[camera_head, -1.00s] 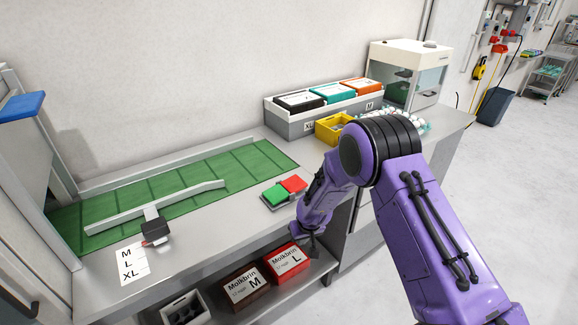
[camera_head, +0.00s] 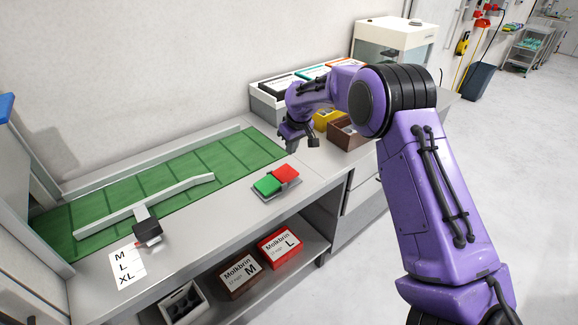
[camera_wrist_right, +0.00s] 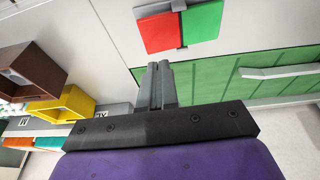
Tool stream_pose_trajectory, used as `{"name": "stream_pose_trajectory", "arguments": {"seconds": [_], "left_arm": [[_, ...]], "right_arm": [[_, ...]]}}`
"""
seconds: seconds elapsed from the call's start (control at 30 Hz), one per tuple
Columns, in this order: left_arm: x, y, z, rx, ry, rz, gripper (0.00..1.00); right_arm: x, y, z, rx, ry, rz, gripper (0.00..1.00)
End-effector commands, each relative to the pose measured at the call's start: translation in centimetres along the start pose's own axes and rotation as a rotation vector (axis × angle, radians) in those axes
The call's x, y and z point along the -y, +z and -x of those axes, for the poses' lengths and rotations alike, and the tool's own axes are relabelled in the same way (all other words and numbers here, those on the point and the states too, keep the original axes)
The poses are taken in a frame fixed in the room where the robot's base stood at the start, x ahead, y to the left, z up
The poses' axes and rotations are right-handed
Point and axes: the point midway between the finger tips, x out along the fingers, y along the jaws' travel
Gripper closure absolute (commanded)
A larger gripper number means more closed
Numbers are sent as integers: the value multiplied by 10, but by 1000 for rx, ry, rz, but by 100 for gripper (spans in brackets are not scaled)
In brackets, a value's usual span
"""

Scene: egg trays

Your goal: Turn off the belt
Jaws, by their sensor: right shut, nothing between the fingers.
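The green belt (camera_head: 160,190) runs along the left part of the counter. In the right wrist view the red button (camera_wrist_right: 160,32) and green button (camera_wrist_right: 202,22) lie beyond the fingertips. My right gripper (camera_head: 291,147) is shut and empty above the counter, behind the switch box and apart from it. Its closed fingers (camera_wrist_right: 160,68) show in the wrist view. My left gripper is not in view.
A brown box (camera_head: 347,135) and a yellow box (camera_head: 325,119) stand right of my gripper. A grey rack (camera_head: 268,108) with lidded boxes is behind. A metal guide (camera_head: 150,203) crosses the belt. Egg boxes (camera_head: 240,275) lie on the lower shelf.

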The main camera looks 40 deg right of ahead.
Motion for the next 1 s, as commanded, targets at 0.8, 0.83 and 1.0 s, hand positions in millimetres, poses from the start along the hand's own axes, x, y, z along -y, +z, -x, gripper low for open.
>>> {"name": "stream_pose_trajectory", "arguments": {"seconds": [0.8,0.83,1.0], "left_arm": [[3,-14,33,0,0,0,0],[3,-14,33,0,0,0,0],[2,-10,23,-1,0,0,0]], "right_arm": [[-2,10,-102,-1,-1,1,100],[-2,10,-102,-1,-1,1,100],[-3,13,-111,0,-24,-8,100]]}}
